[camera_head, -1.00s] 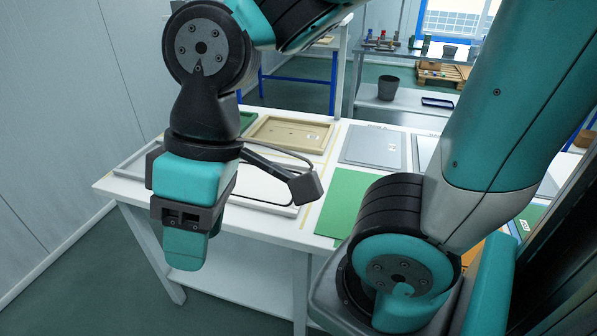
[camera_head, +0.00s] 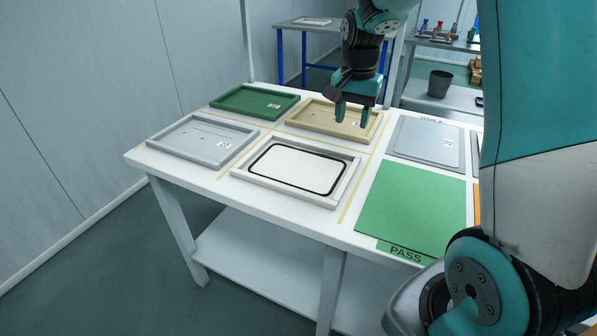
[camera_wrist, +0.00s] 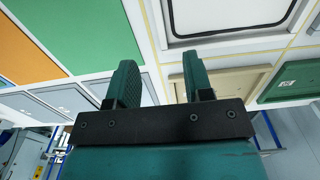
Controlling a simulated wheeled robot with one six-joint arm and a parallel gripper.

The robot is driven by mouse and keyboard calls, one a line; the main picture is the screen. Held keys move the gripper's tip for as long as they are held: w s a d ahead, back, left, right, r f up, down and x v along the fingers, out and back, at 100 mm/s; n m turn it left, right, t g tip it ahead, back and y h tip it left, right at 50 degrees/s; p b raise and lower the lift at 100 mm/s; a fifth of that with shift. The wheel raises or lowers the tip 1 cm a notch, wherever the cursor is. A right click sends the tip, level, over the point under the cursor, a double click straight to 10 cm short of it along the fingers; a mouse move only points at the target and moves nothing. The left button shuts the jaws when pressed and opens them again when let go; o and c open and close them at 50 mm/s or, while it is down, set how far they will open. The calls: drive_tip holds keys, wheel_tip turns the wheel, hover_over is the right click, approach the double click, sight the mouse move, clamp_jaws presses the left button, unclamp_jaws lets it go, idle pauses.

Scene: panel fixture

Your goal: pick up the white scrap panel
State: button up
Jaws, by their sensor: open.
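A white panel (camera_head: 297,168) with a black rounded outline lies in a white-rimmed tray at the front middle of the table. Its edge also shows at the top of the wrist view (camera_wrist: 230,14). I cannot tell whether it is the scrap panel; no scrap marking on it is readable.
A green tray (camera_head: 255,101) and a grey tray (camera_head: 203,138) are at the left. A grey panel (camera_head: 428,141) and a green area marked PASS (camera_head: 412,207) are at the right. Another pale flat piece (camera_head: 313,21) lies on the back table.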

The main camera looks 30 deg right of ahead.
hover_over(347, 176)
drive_tip(key=f, duration=1.1)
drive_tip(key=shift+w+a, duration=0.1)
drive_tip(key=shift+a, duration=0.2)
drive_tip(key=shift+s+d+f, duration=0.1)
drive_tip(key=shift+d+f, duration=0.05)
drive_tip(key=shift+f, duration=1.25)
drive_tip(key=shift+s+d+f, duration=0.1)
drive_tip(key=shift+f, duration=1.3)
drive_tip(key=shift+c, duration=0.5)
clamp_jaws()
